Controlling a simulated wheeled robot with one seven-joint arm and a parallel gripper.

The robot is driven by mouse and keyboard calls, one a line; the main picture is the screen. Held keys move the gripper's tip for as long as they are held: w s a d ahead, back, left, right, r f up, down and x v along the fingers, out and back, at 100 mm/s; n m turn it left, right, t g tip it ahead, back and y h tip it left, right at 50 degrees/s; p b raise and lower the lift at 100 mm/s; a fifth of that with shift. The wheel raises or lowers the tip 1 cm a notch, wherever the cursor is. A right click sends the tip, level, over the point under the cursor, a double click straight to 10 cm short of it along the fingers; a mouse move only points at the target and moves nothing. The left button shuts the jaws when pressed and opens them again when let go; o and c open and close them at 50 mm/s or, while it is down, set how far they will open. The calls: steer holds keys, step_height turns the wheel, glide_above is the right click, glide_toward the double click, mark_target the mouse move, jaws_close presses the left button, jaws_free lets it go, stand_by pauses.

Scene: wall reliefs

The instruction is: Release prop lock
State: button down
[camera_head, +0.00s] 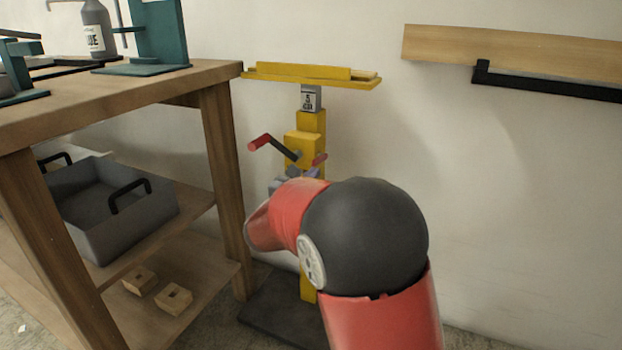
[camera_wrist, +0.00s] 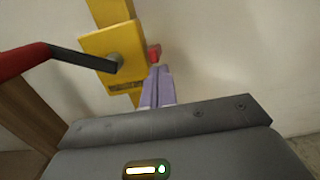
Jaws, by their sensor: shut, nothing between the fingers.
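A yellow prop stand (camera_head: 312,122) rises from a dark floor plate (camera_head: 285,312) and carries a yellow top beam (camera_head: 305,71). A yellow box on it has a black crank with a red grip (camera_head: 260,142) on the left. A small red lock part (camera_head: 320,158) sticks out at the box's right side; it also shows in the wrist view (camera_wrist: 154,52). My gripper (camera_wrist: 159,70) has its purple fingers shut and empty, with the tips close to the red part. I cannot tell whether they touch it. In the head view my arm hides most of the gripper and the lower post.
A wooden bench (camera_head: 222,150) stands left of the prop, with a grey bin (camera_head: 135,220) and wooden blocks (camera_head: 173,298) on its shelves. A wooden wall rail (camera_head: 520,50) with a black bar (camera_head: 550,85) is at upper right. The wall area below it is clear.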

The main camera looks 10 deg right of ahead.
mark_target(313, 163)
steer(key=shift+r+p, duration=0.35)
steer(key=shift+p, duration=0.65)
steer(key=shift+r+g+y+p, duration=0.3)
steer(key=shift+g+p, duration=0.2)
steer(key=shift+p, duration=0.35)
steer(key=r+g+y+p, duration=0.1)
steer(key=p, duration=0.3)
steer(key=shift+r, duration=0.4)
steer(key=shift+w+d+r+g+y+p, duration=0.25)
steer(key=shift+r+p, duration=0.35)
steer(key=shift+p, duration=0.4)
steer(key=shift+w+d+r+g+y+p, duration=0.15)
steer(key=shift+r+g+p, duration=0.3)
steer(key=shift+p, duration=0.5)
steer(key=shift+w+d+r+g+y+p, duration=0.1)
steer(key=shift+w+r+g+p, duration=0.1)
steer(key=shift+r+p, duration=0.65)
steer(key=shift+w+d+r+p, duration=0.35)
steer(key=shift+w+r, duration=0.2)
steer(key=shift+w, duration=0.05)
steer(key=shift+r, duration=0.1)
